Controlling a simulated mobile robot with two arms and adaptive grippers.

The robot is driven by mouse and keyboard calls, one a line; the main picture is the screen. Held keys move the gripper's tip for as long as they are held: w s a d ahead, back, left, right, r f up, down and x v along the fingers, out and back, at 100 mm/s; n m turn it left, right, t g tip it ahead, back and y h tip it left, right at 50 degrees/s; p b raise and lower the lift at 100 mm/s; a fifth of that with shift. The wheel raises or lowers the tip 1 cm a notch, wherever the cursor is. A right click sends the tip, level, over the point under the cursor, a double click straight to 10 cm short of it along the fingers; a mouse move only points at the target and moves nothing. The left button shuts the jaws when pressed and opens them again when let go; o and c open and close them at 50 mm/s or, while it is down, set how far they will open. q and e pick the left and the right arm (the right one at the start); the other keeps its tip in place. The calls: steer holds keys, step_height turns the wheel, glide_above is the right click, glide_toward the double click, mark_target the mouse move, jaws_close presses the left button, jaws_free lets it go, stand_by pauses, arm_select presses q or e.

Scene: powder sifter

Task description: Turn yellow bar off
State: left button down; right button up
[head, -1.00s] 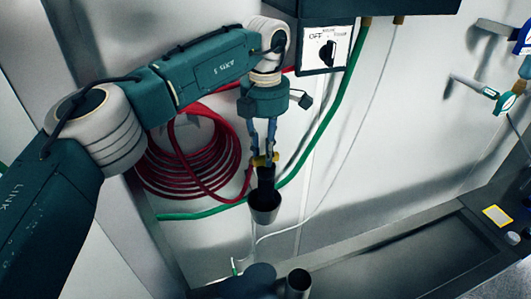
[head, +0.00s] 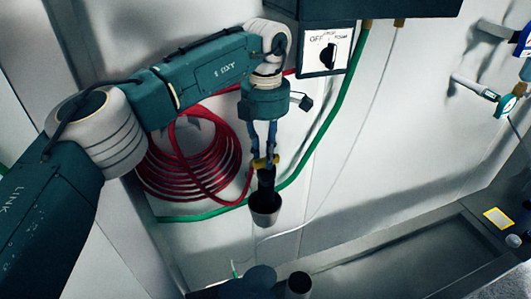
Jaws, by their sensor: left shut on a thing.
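The yellow bar (head: 258,162) is a small yellow piece at the top of a dark nozzle (head: 265,200) with a cup-shaped end that points down. The red hose (head: 190,165) runs to it from a coil on the wall. My left gripper (head: 264,157) points down from above, its two blue-grey fingers shut on the yellow bar. The fingers hide part of the bar, so its exact angle is hard to tell. My right gripper is not clearly in view.
A switch box (head: 324,51) with a black knob marked OFF is on the wall, right of my left wrist. A green hose (head: 328,127) runs down behind the nozzle. A grey sink-like tray (head: 400,262) lies at the lower right. A blue-handled fitting (head: 507,104) is at the far right.

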arm_select(q)
steer(key=c, duration=1.5)
jaws_free()
steer(key=shift+r, duration=0.15)
step_height(320, 180, up, 7)
steer(key=shift+r, duration=0.15)
